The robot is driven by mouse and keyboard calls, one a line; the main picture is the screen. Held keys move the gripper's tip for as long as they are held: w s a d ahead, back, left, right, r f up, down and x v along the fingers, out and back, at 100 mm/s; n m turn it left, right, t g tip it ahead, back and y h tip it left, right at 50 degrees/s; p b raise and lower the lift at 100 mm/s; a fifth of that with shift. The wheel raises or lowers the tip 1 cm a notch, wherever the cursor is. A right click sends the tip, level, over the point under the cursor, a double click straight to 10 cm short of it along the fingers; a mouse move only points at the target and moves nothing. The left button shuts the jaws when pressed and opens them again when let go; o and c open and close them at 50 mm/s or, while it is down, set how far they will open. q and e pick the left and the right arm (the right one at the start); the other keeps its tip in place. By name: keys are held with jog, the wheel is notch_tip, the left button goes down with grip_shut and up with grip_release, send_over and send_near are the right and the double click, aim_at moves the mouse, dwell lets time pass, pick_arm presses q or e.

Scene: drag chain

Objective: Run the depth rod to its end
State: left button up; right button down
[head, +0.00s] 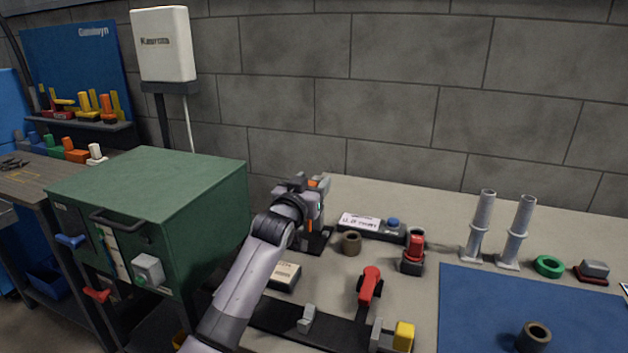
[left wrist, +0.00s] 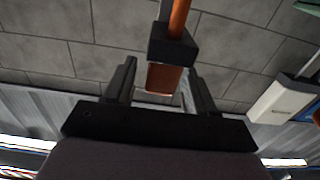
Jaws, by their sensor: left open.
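No part is labelled as the depth rod. In the left wrist view an orange rod (left wrist: 179,16) runs into a black collar (left wrist: 172,45), with an orange block (left wrist: 164,77) below the collar. My left gripper (left wrist: 161,72) is open, with a finger on either side of the orange block; I cannot tell whether either finger touches it. In the head view my left gripper (head: 312,205) is at a small grey and black device with an orange part (head: 318,183) near the bench's back edge. My arm and gripper hide much of that device. My right gripper is not in view.
A green cabinet (head: 160,185) stands left of my arm. On the bench are a labelled black box (head: 362,223), a dark ring (head: 351,243), a red lever (head: 370,284) and two grey columns (head: 482,225). A blue mat (head: 560,310) at right has mostly free room.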

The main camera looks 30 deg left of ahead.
pick_arm(q)
jog(key=shift+w+a, duration=0.15)
jog(key=shift+w, duration=0.55)
